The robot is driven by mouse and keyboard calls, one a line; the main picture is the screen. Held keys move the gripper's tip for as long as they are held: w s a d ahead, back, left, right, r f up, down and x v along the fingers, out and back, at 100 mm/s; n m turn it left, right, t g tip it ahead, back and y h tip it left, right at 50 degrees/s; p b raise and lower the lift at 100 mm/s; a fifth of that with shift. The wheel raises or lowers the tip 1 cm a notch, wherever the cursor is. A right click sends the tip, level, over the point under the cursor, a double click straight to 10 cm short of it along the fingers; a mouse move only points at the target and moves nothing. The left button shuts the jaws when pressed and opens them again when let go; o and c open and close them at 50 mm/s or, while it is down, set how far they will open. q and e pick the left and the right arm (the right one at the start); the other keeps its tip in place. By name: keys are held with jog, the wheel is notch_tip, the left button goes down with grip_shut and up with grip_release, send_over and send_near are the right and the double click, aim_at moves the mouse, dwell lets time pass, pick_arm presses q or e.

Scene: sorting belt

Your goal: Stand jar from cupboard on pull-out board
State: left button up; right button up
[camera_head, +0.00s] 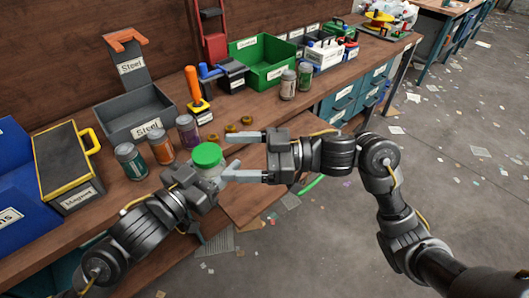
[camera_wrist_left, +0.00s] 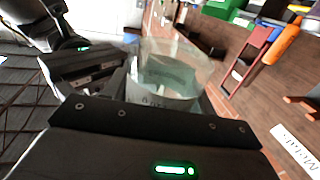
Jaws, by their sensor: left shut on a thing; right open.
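A clear glass jar (camera_head: 213,172) with a green lid (camera_head: 207,155) is upright at the bench's front edge. It also shows as clear glass in the left wrist view (camera_wrist_left: 170,75). My left gripper (camera_head: 207,182) is shut on the jar's body from the lower left. My right gripper (camera_head: 236,156) is open, its two fingers pointing left beside the lid; I cannot tell whether they touch the jar. The wooden pull-out board (camera_head: 258,203) extends from the bench front, below and right of the jar. The jar's underside is hidden by my left gripper.
Small jars (camera_head: 162,148) stand in a row left of the green lid, and several brass-coloured pieces (camera_head: 232,128) lie behind it. A grey Steel bin (camera_head: 137,112), black Magnets case (camera_head: 66,165) and green bin (camera_head: 263,60) line the bench. The board's visible surface is clear.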

aim_at(222, 156)
jog(key=shift+w+a, duration=0.1)
jog(key=shift+a, duration=1.7)
jog(key=shift+c, duration=0.3)
jog(key=c, duration=1.1)
pick_arm(q)
jog(key=o, duration=1.1)
pick_arm(e)
jog(key=shift+c, duration=0.2)
pick_arm(q)
jog(key=shift+f, duration=0.1)
